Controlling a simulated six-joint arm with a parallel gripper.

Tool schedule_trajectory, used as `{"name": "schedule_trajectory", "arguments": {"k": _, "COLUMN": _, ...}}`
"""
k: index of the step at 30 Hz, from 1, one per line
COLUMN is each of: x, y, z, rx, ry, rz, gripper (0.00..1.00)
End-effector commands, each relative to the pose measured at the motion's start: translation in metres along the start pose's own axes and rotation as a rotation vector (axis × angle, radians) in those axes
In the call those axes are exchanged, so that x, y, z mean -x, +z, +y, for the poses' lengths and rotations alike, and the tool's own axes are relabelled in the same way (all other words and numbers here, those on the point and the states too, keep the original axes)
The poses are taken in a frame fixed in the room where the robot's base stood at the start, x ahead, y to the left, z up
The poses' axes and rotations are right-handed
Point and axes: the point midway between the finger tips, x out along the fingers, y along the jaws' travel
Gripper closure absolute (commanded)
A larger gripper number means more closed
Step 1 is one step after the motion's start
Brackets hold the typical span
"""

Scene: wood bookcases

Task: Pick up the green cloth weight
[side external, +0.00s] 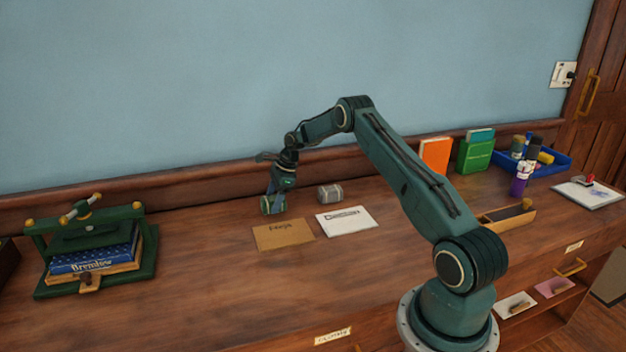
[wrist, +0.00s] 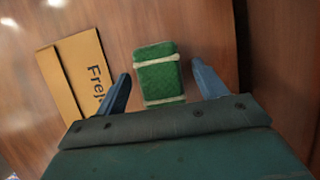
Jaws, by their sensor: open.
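The green cloth weight (wrist: 160,76) is a small green block with pale bands around it, lying on the wooden desk. In the wrist view it sits between and slightly ahead of the two fingers of my gripper (wrist: 160,90), with a gap on each side. In the side view the weight (side external: 267,206) shows at the tip of my gripper (side external: 273,203), partly hidden by the fingers. My gripper is open and points down over the weight, low above the desk.
A brown card (side external: 283,235) lies just in front of the weight. A grey weight (side external: 330,193) and a white card (side external: 347,220) are to its right. A green book press (side external: 95,250) stands at far left. The desk (side external: 200,270) between is clear.

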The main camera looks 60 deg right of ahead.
Motion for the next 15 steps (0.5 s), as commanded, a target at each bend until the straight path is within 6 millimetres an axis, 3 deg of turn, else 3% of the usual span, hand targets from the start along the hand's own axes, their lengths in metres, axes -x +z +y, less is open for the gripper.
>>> {"name": "schedule_trajectory", "arguments": {"k": 15, "x": -0.0065, "y": -0.0002, "z": 0.0001, "rx": 0.001, "ry": 0.000, "rz": 0.000, "gripper": 0.29}}
